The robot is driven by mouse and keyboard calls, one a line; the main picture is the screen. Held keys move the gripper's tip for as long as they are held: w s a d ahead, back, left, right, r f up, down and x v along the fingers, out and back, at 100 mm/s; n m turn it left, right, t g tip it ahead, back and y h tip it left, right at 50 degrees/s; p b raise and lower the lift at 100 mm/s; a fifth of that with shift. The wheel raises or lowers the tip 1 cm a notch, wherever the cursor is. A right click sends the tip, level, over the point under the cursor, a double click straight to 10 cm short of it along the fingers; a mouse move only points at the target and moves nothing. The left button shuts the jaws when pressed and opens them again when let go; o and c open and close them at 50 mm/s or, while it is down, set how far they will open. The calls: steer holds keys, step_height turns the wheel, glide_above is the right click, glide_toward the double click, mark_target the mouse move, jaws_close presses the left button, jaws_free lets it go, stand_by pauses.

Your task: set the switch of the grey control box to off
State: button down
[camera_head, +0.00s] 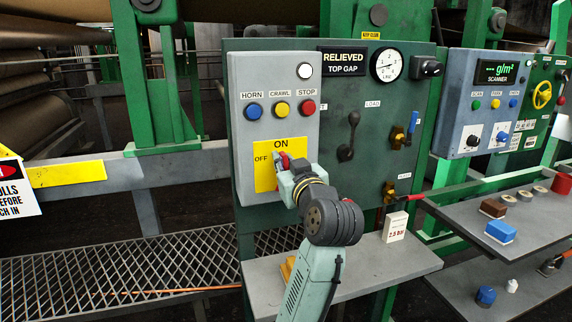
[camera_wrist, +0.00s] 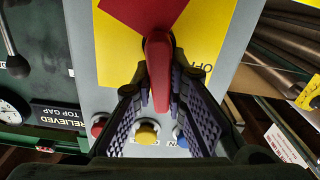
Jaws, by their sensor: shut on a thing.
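The grey control box (camera_head: 255,125) stands on the left of the dark green panel. Its yellow plate (camera_head: 264,176) reads ON at the top and OFF at the left; OFF also shows in the wrist view. The red switch handle (camera_wrist: 158,72) stands out from this plate, between the two fingers. In the head view the red switch (camera_head: 284,160) is partly hidden by my gripper (camera_head: 295,172). My gripper (camera_wrist: 163,92) is shut on the handle. In the wrist view the handle runs towards the buttons; the ON label is hidden there.
Above the plate are a blue horn button (camera_head: 253,111), a yellow crawl button (camera_head: 281,109) and a red stop button (camera_head: 307,107). A black lever (camera_head: 349,138) is right of the box. A grey shelf (camera_head: 385,262) below carries a white box (camera_head: 395,227).

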steer(key=n, duration=0.1)
steer(key=n+b, duration=0.1)
steer(key=n, duration=0.2)
steer(key=shift+s+a+f+b, duration=0.1)
steer(key=shift+a+f+b, duration=0.15)
steer(key=shift+f+b, duration=0.1)
steer(key=n+b, duration=0.1)
steer(key=n, duration=0.1)
steer(key=n+b, duration=0.2)
steer(key=n, duration=0.1)
steer(key=a+f+n+b, duration=0.1)
steer(key=n, duration=0.2)
steer(key=shift+s+f, duration=0.1)
steer(key=shift+s, duration=0.1)
steer(key=shift+a+f+n+b, duration=0.15)
steer(key=shift+n+b, duration=0.5)
steer(key=shift+n, duration=0.4)
steer(key=shift+f+n+b, duration=0.1)
steer(key=shift+n+b, duration=0.55)
steer(key=shift+n, duration=0.4)
steer(key=c, duration=1.6)
jaws_free()
steer(key=shift+o, duration=0.2)
